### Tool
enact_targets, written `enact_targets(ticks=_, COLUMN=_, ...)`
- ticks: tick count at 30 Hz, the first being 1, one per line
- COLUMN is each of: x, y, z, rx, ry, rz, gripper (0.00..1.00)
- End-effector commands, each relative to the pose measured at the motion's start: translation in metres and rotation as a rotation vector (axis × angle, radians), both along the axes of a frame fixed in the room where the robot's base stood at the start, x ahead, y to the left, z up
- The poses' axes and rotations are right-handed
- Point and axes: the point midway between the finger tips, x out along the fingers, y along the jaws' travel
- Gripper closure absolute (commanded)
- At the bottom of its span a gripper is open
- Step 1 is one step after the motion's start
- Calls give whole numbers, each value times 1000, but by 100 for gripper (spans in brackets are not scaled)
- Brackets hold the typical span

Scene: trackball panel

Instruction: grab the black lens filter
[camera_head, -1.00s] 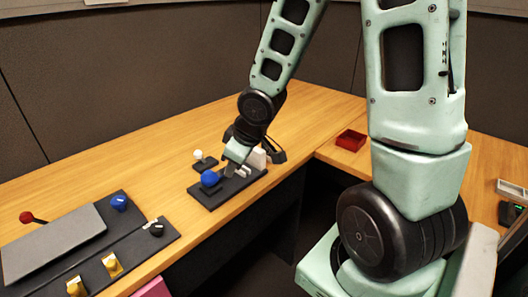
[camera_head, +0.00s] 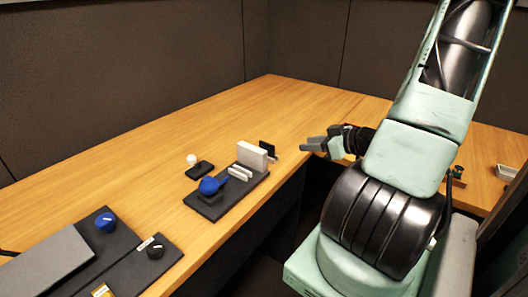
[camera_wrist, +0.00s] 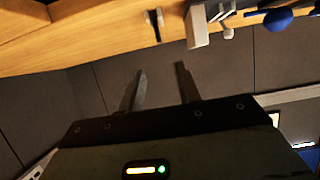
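A thin, dark upright square (camera_head: 267,149), which looks like the black lens filter, stands just beyond a white block at the far end of the black panel. In the wrist view it seems to be the thin dark piece (camera_wrist: 153,26) between pale clips, seen nearly edge-on. My gripper (camera_head: 308,144) is to the right of it, apart from it, near the desk's inner corner, with its fingers pointing left. In the wrist view my gripper (camera_wrist: 160,82) has its two fingers spread, with nothing between them.
The black panel (camera_head: 208,205) carries a blue ball (camera_head: 210,185), pale strips (camera_head: 240,173) and the white block (camera_head: 252,155). A white knob (camera_head: 192,160) on a dark base is behind it. Another knob panel (camera_head: 140,265) is at lower left. The back desk is clear.

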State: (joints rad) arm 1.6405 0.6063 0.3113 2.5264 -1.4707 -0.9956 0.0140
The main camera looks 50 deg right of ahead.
Motion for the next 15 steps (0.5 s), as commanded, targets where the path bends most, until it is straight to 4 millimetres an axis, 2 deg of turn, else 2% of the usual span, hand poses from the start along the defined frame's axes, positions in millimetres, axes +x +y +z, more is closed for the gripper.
enact_targets(ticks=5, x=19, y=2, z=-9, rx=4, ry=-10, rz=4, gripper=66)
enact_targets(ticks=15, x=84, y=7, z=-36, rx=3, ry=-7, rz=3, gripper=66)
